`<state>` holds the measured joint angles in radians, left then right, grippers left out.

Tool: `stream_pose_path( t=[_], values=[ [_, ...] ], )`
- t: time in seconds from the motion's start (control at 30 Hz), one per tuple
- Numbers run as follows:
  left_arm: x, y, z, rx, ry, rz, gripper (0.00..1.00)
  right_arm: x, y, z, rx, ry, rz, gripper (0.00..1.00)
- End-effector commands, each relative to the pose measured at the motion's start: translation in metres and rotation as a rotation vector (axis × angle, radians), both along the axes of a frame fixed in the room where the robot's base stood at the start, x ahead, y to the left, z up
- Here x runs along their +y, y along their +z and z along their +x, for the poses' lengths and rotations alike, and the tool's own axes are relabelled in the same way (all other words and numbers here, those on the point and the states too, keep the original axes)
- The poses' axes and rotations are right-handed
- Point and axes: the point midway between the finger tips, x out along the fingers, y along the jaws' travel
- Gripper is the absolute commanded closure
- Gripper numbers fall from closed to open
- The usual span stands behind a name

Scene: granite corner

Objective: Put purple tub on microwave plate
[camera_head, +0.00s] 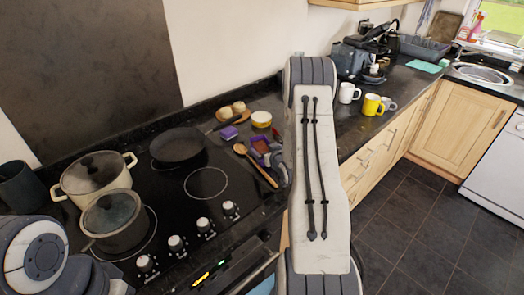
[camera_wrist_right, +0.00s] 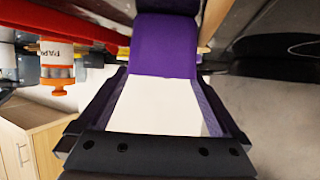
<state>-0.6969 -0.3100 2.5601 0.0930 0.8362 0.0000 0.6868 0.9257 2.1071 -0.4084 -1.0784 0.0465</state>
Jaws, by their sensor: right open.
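A small purple tub (camera_head: 229,132) sits on the dark worktop behind the hob. Another red and purple item (camera_head: 261,145) lies beside my right gripper (camera_head: 275,158); the arm partly hides this gripper. In the right wrist view, a purple object with a large white face (camera_wrist_right: 165,45) fills the middle, in front of and between the open jaws. I cannot tell which of the purple items it is, or whether the jaws touch it. No microwave plate can be made out. My left arm shows at the bottom left, without its gripper.
The hob holds a black pan (camera_head: 178,146), a cream pot (camera_head: 93,172) and a grey pot (camera_head: 113,220). A wooden spoon (camera_head: 256,167), a yellow tin (camera_head: 261,119) and a wooden board (camera_head: 232,111) are near. An orange-capped jar (camera_wrist_right: 60,65) shows in the wrist view.

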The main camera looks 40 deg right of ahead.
Motion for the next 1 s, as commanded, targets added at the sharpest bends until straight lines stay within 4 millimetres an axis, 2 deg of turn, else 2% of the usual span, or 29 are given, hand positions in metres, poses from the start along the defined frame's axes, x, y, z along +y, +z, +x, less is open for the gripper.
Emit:
stream_pose_path(
  t=[0.03,0.2,0.43,0.47,0.5,0.57,0.7,1.0],
  values=[
    [0.0,0.006,0.0,0.0,0.0,0.0,0.55,-0.001,-0.001,0.007,0.001,0.002,0.001,0.0],
    [0.0,0.009,0.0,0.0,0.001,0.0,0.55,-0.006,-0.007,0.019,0.0,-0.001,0.0,0.0],
    [0.0,0.008,0.0,0.0,0.001,0.0,0.55,-0.007,-0.009,0.02,0.0,-0.001,0.001,0.0],
    [0.0,0.008,0.0,0.0,0.001,0.0,0.55,-0.007,-0.009,0.02,0.0,-0.001,0.001,0.08],
    [0.0,0.008,0.0,0.0,0.001,0.0,0.55,-0.007,-0.009,0.02,0.0,-0.001,0.001,0.23],
    [0.0,0.008,0.0,0.0,0.001,0.0,0.55,-0.007,-0.008,0.02,0.0,-0.001,0.001,0.46],
    [0.0,0.008,0.0,0.0,0.001,0.0,0.55,-0.007,-0.007,0.02,-0.002,-0.001,-0.001,0.99],
    [0.0,0.007,0.0,0.0,0.001,0.0,0.55,-0.007,-0.005,0.02,-0.003,-0.001,-0.001,1.0]
  ],
)
